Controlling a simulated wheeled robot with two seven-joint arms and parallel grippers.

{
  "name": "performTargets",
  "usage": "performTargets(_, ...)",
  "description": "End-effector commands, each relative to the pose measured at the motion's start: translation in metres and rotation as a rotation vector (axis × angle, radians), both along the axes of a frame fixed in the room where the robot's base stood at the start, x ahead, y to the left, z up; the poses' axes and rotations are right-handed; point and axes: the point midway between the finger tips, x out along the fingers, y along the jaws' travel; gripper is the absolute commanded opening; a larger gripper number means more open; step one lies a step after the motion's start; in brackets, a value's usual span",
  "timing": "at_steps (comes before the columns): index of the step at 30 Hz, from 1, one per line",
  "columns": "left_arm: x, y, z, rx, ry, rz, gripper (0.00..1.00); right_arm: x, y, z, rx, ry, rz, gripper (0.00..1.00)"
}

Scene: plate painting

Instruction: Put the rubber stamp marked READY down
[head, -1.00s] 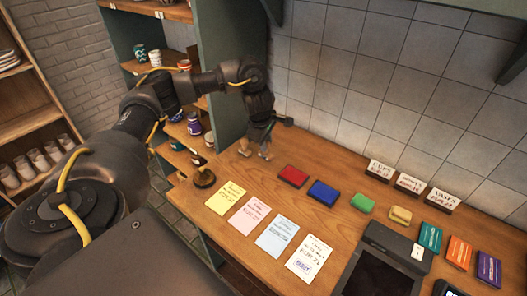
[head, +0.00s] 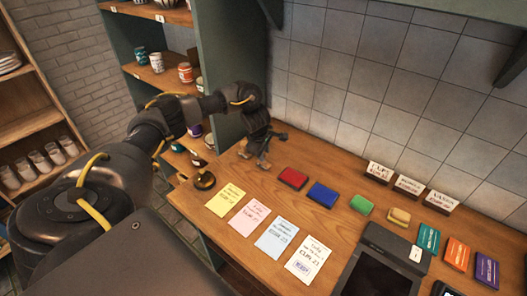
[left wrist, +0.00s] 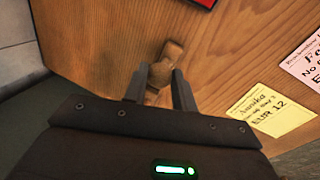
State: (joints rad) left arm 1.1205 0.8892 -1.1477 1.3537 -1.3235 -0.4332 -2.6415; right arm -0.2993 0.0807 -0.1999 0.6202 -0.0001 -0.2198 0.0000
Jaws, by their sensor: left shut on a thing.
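My left gripper (head: 256,148) is over the left end of the wooden counter, left of the red pad. It is shut on a small light-brown wooden stamp (left wrist: 162,72), which shows between the two dark fingers in the left wrist view. The gripper hides part of the stamp, and its marking cannot be read. I cannot tell whether the stamp touches the counter. My right gripper is out of view.
Red (head: 293,178), blue (head: 323,195) and green (head: 358,204) pads lie right of the gripper. Written cards, including a yellow one (head: 225,200), line the front. The tiled wall is behind.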

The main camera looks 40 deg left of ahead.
Motion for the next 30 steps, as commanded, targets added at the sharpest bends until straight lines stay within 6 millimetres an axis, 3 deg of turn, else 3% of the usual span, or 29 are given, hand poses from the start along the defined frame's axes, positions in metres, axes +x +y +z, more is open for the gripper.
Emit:
performTargets(5, 0.000, 0.000, -0.005, 0.000, 0.000, 0.000, 0.12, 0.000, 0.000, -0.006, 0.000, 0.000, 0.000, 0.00)
performTargets(6, 0.000, 0.000, -0.003, 0.000, 0.000, 0.000, 0.31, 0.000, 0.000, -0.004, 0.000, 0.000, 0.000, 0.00)
performTargets(10, 0.000, 0.000, -0.003, 0.000, 0.000, 0.000, 0.48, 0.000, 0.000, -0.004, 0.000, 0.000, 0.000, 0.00)
performTargets(23, 0.000, -0.001, 0.005, -0.001, -0.003, -0.001, 0.48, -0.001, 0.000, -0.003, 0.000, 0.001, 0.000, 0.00)
performTargets(26, -0.004, -0.001, 0.021, -0.001, -0.006, -0.003, 0.48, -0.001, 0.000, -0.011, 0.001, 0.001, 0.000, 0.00)
performTargets(30, -0.013, -0.002, 0.057, 0.002, -0.009, -0.002, 0.48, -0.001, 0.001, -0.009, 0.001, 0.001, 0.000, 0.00)
